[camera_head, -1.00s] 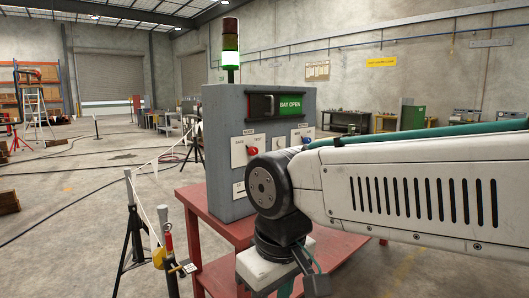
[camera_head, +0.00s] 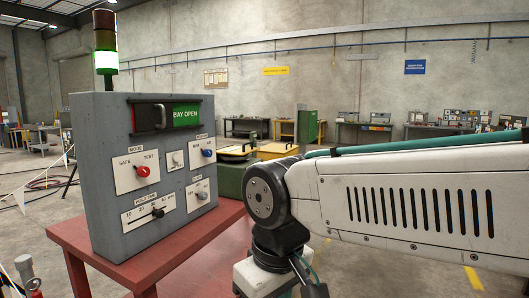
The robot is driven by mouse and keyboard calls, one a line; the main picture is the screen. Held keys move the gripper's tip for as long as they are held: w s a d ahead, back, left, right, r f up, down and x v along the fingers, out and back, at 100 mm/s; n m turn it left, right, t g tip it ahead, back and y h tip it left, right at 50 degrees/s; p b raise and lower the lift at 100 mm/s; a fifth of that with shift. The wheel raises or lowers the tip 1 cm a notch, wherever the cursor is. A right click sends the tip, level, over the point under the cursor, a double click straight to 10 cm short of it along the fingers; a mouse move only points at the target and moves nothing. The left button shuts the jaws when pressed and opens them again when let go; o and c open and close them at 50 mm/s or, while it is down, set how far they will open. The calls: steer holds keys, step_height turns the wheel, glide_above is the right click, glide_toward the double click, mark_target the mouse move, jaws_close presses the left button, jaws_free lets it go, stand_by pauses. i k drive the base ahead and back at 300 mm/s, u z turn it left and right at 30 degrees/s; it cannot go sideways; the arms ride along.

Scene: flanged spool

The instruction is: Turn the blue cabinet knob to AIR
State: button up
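The grey cabinet (camera_head: 110,200) stands on a red table, its front panel facing right. The blue knob (camera_head: 208,153) sits on a small white plate at the upper right of the panel. The plate's lettering is too small to read surely, and I cannot tell which mark the knob points at. My arm reaches in from the right, and its wrist bends down right of the cabinet, apart from the knob in the picture. My gripper's fingers are below the picture's lower edge and hidden from view.
The panel also bears a red MODE knob (camera_head: 143,171), a black slider (camera_head: 157,212), a grey knob (camera_head: 202,195) and a BAY OPEN sign (camera_head: 185,116). A lit green stack lamp (camera_head: 105,62) tops the cabinet. The red table (camera_head: 175,262) extends under my wrist.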

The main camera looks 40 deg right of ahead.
mark_target(207, 153)
steer(key=z, duration=0.55)
steer(key=k, duration=0.4)
steer(key=z, duration=0.35)
steer(key=i, duration=1.2)
steer(key=u, duration=0.45)
